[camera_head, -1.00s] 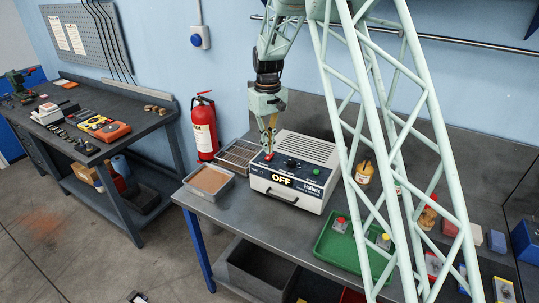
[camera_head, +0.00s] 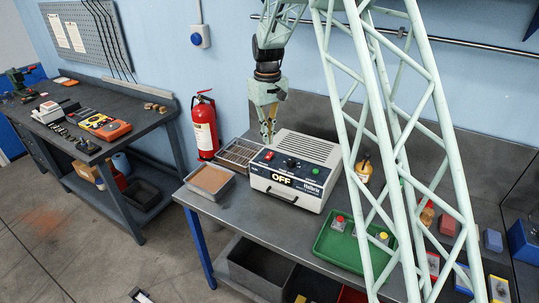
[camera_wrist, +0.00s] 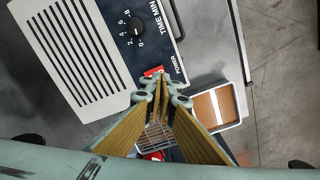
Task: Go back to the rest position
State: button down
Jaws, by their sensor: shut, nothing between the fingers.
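My gripper (camera_head: 268,141) is shut and empty, pointing down just above the front left of a white and dark-blue electrode oven (camera_head: 308,151). Its tips also show in the wrist view (camera_wrist: 165,84), close to the red power switch (camera_wrist: 153,71). That switch shows in the head view (camera_head: 268,156) just below the tips, with a small gap that is hard to judge. The oven's display (camera_head: 282,180) reads OFF. The time dial (camera_wrist: 136,26) shows in the wrist view.
A wire rack (camera_head: 238,152) and a tray with a brown surface (camera_head: 211,179) sit left of the oven. A fire extinguisher (camera_head: 204,126) hangs behind, left.

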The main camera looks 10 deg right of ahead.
dwell(0.3)
jog(key=s+r+m+t+b, duration=0.1)
jog(key=s+r+b, duration=0.2)
jog(key=s+r, duration=0.8)
jog(key=s+r+m+t+b, duration=0.1)
jog(key=s+r+b, duration=0.2)
jog(key=s+r, duration=0.8)
jog(key=s+f+t+b, duration=0.1)
jog(key=s+f+b, duration=0.2)
jog(key=s, duration=1.5)
jog(key=s+f+m+t+b, duration=0.1)
jog(key=s+f+b, duration=0.2)
jog(key=s, duration=1.6)
notch_tip(320, 180, down, 2)
jog(key=shift+f, duration=0.15)
